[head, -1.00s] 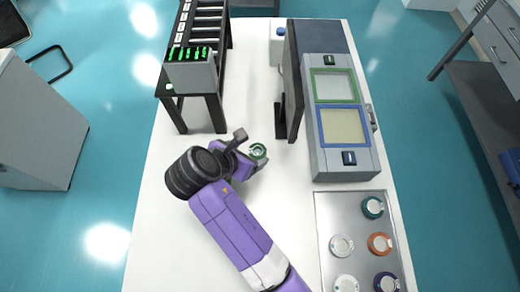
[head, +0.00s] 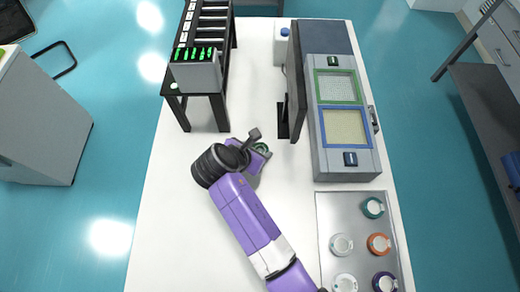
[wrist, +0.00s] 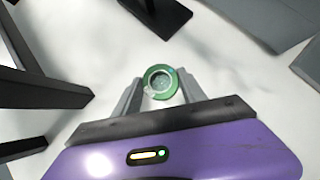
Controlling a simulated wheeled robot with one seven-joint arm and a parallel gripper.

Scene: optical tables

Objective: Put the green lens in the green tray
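The green lens (wrist: 160,71), a round green ring with a clear centre, lies on the white table and also shows in the head view (head: 262,147), partly hidden by my gripper. My gripper (wrist: 161,86) is open, with one finger on each side of the lens. The fingertips are close to the ring, and I cannot see a firm contact. The green tray (head: 338,71) is a green-framed square with a pale inside, set in the grey unit right of the monitor.
A blue-framed tray (head: 321,128) sits nearer in the same grey unit (head: 345,172). A dark monitor (head: 294,85) stands between the lens and this unit. A metal plate (head: 335,210) holds several lenses at lower right. A black rack (head: 222,112) stands at upper left.

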